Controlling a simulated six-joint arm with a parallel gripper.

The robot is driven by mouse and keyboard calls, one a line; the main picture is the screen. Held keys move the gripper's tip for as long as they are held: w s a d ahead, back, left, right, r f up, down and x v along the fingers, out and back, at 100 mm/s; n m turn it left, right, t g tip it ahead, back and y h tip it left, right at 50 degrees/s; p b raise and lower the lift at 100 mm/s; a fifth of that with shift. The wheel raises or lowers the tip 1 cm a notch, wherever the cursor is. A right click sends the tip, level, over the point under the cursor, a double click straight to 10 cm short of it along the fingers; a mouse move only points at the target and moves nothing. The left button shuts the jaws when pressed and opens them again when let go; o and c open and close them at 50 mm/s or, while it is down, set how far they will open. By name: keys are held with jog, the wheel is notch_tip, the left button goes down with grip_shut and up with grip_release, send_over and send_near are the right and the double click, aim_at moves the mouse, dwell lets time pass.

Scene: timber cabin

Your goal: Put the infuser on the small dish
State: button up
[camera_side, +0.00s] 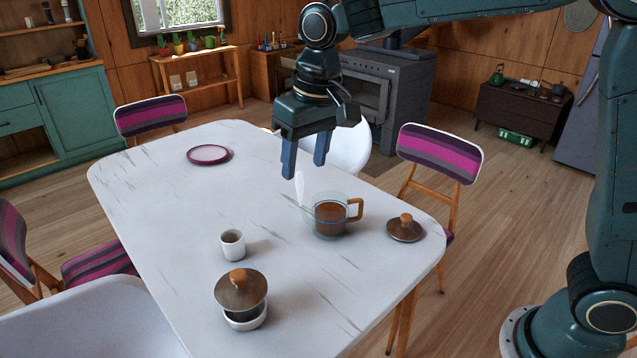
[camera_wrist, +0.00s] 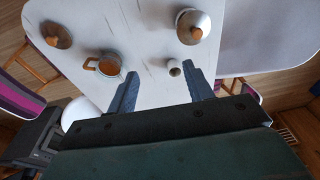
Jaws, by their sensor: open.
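A clear glass mug (camera_side: 331,217) of brown liquid with a wooden handle stands on the white table; it also shows in the wrist view (camera_wrist: 109,66). A small round dish (camera_side: 208,154) with a pinkish-purple rim lies empty at the table's far left. My gripper (camera_side: 304,168) is open and empty, pointing down above the pale end. Its two fingers are spread apart in the wrist view (camera_wrist: 164,84).
A small white cup (camera_side: 232,244) stands left of the mug. A lidded white pot (camera_side: 241,294) stands at the front, and a brown lid (camera_side: 405,228) with a wooden knob lies at the right. The table (camera_side: 160,200) is clear between cup and dish. Chairs surround it.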

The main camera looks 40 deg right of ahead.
jog(key=s+d+r+t, duration=0.2)
jog(key=s+d+r, duration=0.2)
jog(key=s+d, duration=0.7)
jog(key=s+d+f+t, duration=0.1)
jog(key=s, duration=0.6)
jog(key=s+d+f, duration=0.2)
jog(key=s, duration=0.5)
jog(key=shift+f+t+h, duration=0.25)
jog(key=shift+t+h, duration=0.05)
jog(key=shift+t, duration=0.1)
